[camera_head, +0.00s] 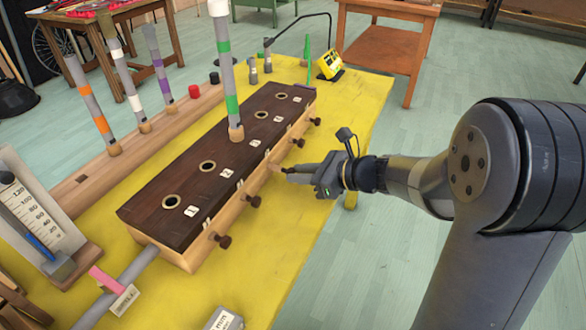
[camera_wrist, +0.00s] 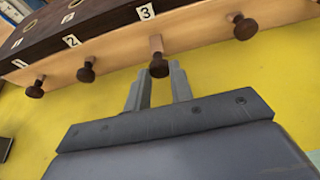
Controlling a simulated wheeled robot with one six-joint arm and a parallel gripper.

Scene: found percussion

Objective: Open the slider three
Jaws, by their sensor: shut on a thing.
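A long box (camera_head: 215,170) with a dark wooden top and pale front stands on a yellow table. Its top has round holes and number labels; its front has a row of dark knobs. The knob of slider three (camera_wrist: 158,66) is below the label "3" in the wrist view. A pale stem (camera_wrist: 155,43) shows between this knob and the front, longer than at the neighbouring knobs. My gripper (camera_head: 285,171) is shut on this knob; in the wrist view its fingertips (camera_wrist: 159,76) sit either side of it. In the head view the fingers mostly hide the knob.
Neighbouring knobs (camera_head: 299,142) (camera_head: 253,201) stick out on both sides of my gripper. A grey tube with green bands (camera_head: 227,75) stands upright on the box. Other banded tubes stand in a wooden rack (camera_head: 150,150) behind.

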